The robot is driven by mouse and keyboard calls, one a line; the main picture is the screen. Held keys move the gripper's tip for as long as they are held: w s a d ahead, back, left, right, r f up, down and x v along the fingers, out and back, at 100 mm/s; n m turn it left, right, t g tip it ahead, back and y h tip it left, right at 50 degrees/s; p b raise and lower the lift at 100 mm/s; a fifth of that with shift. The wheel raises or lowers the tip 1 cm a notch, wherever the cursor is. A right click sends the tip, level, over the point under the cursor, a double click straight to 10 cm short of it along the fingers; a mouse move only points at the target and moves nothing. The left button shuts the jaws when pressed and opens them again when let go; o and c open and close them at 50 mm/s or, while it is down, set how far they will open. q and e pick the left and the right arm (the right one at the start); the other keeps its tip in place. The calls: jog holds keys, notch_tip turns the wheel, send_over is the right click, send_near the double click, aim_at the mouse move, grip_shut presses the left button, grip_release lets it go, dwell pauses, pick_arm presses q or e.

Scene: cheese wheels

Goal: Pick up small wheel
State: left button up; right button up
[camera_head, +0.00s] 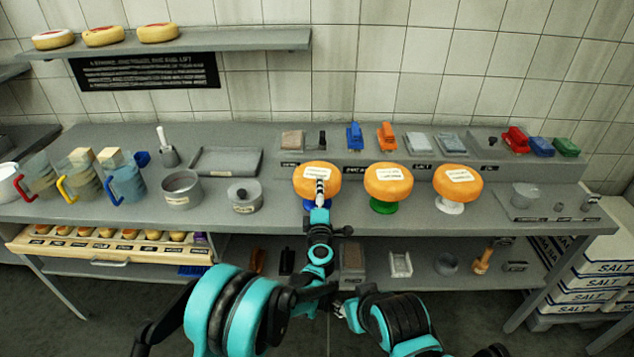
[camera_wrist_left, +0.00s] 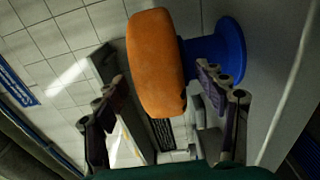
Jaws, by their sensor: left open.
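Three orange cheese wheels with white labels stand on the counter. The left one (camera_head: 317,177) is on a blue stand (camera_head: 309,205), the middle one (camera_head: 388,181) on a green stand and the right one (camera_head: 457,181) on a white stand. They look similar in size. My left gripper (camera_head: 320,192) is in front of the left wheel and covers part of it. In the left wrist view, its open fingers (camera_wrist_left: 162,112) lie either side of this orange wheel (camera_wrist_left: 155,62), with the blue stand (camera_wrist_left: 212,52) beside the right finger. Contact is unclear. My right gripper (camera_head: 343,308) is low, partly hidden.
A raised ledge (camera_head: 350,157) with colored blocks stands behind the wheels. A grey pot (camera_head: 244,194) and several jugs are to the left. Small weights and a cup (camera_head: 525,195) are to the right. Several pale wheels lie on the upper shelf (camera_head: 230,40).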

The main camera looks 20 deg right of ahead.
pick_arm(q)
grip_shut()
jog(key=shift+r, duration=0.15)
